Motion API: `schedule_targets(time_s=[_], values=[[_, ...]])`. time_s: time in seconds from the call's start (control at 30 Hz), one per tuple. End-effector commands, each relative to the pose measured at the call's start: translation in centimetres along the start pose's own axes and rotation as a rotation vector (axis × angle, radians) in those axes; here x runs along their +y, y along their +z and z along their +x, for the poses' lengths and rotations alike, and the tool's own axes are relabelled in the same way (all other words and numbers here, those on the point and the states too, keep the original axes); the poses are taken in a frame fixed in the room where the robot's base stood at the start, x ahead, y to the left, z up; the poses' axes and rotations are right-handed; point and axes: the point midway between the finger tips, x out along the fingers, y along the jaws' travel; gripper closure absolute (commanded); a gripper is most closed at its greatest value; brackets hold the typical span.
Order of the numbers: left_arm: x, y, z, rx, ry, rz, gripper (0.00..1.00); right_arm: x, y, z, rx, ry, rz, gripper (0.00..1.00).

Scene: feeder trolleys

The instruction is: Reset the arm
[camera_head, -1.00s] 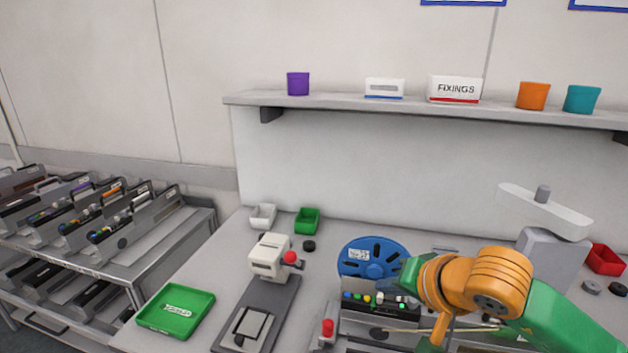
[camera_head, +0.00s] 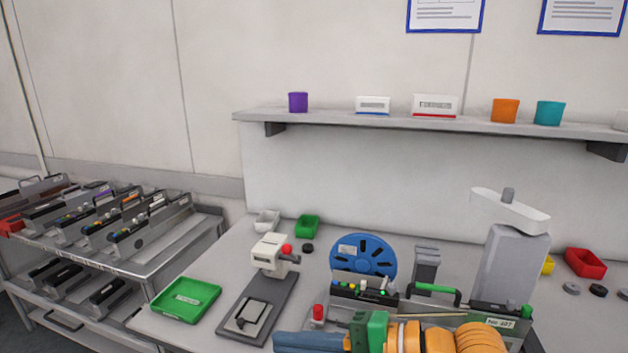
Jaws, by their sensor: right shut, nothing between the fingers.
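My right arm shows at the bottom edge, with orange and green links. Its blue gripper (camera_head: 300,342) points left and is shut and empty, in front of the bench fixtures and apart from the red-topped post (camera_head: 318,312). The lower part of the gripper is cut off by the frame edge. My left gripper is out of view.
A blue reel (camera_head: 363,257) stands behind a feeder (camera_head: 365,291) on the bench. A white press (camera_head: 270,254), a green tray (camera_head: 187,299) and a grey column (camera_head: 515,262) stand around it. A feeder trolley (camera_head: 140,262) is at left; a shelf (camera_head: 330,120) runs above.

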Motion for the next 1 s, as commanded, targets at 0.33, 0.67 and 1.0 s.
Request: schedule_targets(time_s=[0.33, 0.67, 1.0], values=[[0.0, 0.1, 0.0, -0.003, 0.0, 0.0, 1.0, -5.6, -8.3, -12.1, -0.972, -1.199, 2.068, 1.0], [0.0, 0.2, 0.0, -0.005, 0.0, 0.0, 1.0, 21.5, -14.8, -14.8, 0.567, 1.36, -1.621, 1.0], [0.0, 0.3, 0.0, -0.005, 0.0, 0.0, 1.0, 36.4, -6.4, -14.0, 0.177, 1.252, -0.931, 1.0]])
